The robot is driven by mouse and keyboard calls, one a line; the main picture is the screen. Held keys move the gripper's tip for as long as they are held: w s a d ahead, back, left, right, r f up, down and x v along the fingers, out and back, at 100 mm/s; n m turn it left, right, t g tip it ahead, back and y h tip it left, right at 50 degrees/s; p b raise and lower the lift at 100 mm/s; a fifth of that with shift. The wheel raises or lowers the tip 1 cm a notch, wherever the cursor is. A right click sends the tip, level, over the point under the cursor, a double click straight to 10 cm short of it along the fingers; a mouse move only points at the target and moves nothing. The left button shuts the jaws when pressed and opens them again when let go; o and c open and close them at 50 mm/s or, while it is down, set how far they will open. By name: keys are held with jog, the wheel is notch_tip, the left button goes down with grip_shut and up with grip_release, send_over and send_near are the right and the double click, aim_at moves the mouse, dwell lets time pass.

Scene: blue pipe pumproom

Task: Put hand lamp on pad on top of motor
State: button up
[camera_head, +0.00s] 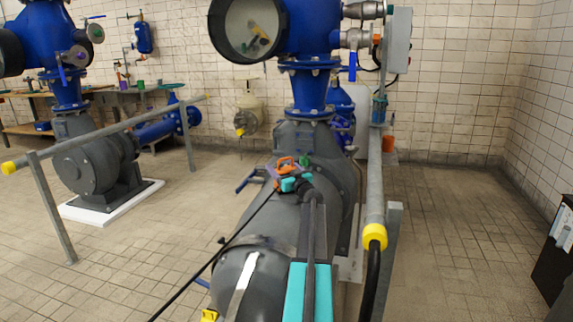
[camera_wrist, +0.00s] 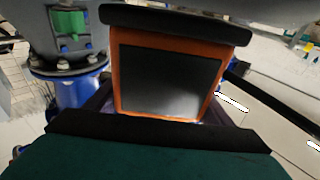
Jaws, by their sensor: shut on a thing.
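The hand lamp (camera_head: 285,163) is orange and sits at the top of the grey motor (camera_head: 262,222) in the head view. In the wrist view the lamp (camera_wrist: 116,80) shows an orange frame around a dark flat face. My gripper (camera_head: 290,179) is shut on it, with one dark finger pad on either side in the wrist view (camera_wrist: 168,75). A thin dark purple edge, likely the pad (camera_wrist: 232,132), shows beneath the lamp. The lamp and gripper hide most of it. I cannot tell whether the lamp touches it.
A blue pipe (camera_head: 308,92) with a flange rises just behind the lamp. A grey rail (camera_head: 375,170) with a yellow end runs close on the right. Another rail (camera_head: 110,131) stands to the left. A black cable (camera_head: 215,258) slants down left from the motor top. Open floor lies right.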

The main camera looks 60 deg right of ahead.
jog(key=shift+a+f+b, duration=0.15)
jog(key=shift+f+b, duration=0.55)
jog(key=shift+b, duration=0.7)
jog(key=o, duration=1.4)
jog(key=shift+w+r+p, duration=0.1)
jog(key=shift+r+p, duration=0.3)
jog(key=shift+p, duration=0.55)
jog(key=shift+r+p, duration=0.3)
jog(key=shift+p, duration=0.35)
jog(key=v, duration=1.2)
jog(key=shift+r, duration=0.1)
